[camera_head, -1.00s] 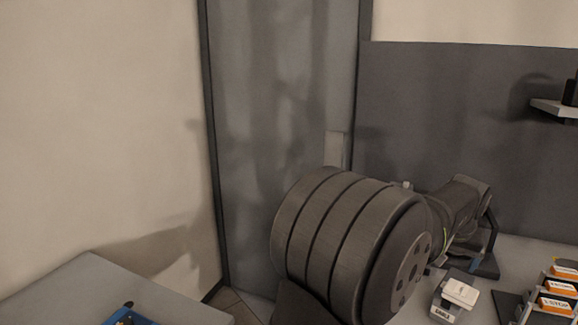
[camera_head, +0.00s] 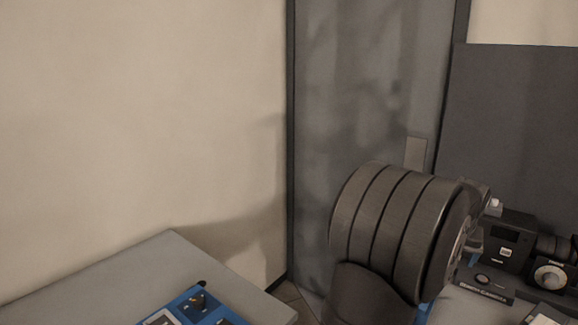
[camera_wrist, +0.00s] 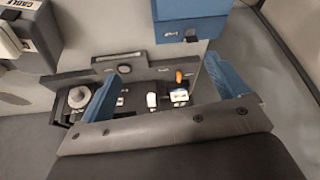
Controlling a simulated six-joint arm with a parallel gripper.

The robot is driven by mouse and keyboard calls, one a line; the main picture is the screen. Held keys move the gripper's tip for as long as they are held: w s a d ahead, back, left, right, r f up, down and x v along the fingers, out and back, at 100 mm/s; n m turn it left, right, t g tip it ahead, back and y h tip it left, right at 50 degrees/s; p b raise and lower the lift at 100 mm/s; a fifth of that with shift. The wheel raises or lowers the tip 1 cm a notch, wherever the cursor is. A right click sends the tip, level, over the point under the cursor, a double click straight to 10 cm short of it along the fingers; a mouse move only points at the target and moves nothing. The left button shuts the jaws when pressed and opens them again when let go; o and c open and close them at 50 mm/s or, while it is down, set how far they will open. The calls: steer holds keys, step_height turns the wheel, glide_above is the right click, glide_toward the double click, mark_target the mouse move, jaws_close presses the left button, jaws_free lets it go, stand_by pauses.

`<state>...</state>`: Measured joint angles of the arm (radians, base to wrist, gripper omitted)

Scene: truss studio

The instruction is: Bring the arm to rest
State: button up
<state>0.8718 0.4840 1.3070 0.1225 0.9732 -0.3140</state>
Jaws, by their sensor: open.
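My gripper (camera_wrist: 161,68) is open in the wrist view, its two blue fingers spread wide with nothing held between them. Beyond the fingers is a dark tray (camera_wrist: 130,68) with a round knob and small white and orange parts. Whether the fingers touch it I cannot tell. In the head view my thick ribbed arm (camera_head: 400,225) fills the lower right and hides most of what is behind it. The gripper itself cannot be made out there.
A black device (camera_head: 508,240) and a dial unit (camera_head: 550,275) stand at the right. A grey table (camera_head: 240,290) at lower left bears a blue tray (camera_head: 188,306). In the wrist view, a blue box (camera_wrist: 190,22) and a box marked CABLE (camera_wrist: 35,30) lie near the fingers.

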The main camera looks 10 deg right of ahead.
steer(key=w+a+f+n+y, duration=0.1)
steer(key=w+a+n, duration=0.3)
steer(key=w+a, duration=1.1)
steer(key=a+f, duration=0.1)
steer(key=a, duration=0.3)
steer(key=shift+f+n+t+y, duration=0.25)
steer(key=shift+n+t+y, duration=0.05)
steer(key=shift+o, duration=0.9)
